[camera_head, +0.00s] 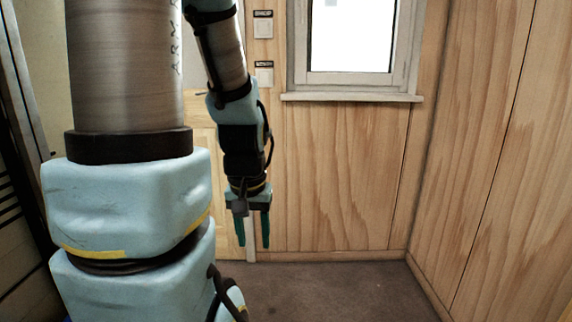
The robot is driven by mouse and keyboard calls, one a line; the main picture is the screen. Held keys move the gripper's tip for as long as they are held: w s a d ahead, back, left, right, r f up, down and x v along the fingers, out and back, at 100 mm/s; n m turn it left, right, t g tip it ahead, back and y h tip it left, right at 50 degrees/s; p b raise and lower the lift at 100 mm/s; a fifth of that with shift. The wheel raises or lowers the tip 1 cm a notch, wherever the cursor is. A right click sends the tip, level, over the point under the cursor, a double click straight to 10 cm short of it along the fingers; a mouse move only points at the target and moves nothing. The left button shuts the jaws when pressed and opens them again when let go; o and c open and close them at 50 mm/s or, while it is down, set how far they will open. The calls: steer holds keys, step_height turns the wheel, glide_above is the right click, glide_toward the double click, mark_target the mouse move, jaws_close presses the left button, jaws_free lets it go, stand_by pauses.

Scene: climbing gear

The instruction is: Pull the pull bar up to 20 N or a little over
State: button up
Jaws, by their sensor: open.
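My gripper (254,232) hangs from my arm left of the middle of the head view, pointing down. Its two teal fingers are apart, with nothing seen between them. It is in front of the wood-panelled wall, above the floor. No pull bar and no force readout can be made out in this view. My own arm links cover much of the left side and hide what is behind them.
A window (350,38) with a sill (350,97) is in the back wall. Two switch plates, one upper (263,27) and one lower (264,76), are left of it. A wooden wall (490,150) closes the right side. The visible dark floor (340,290) is clear.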

step_height(320, 180, up, 13)
steer(key=p, duration=1)
steer(key=shift+f, duration=0.15)
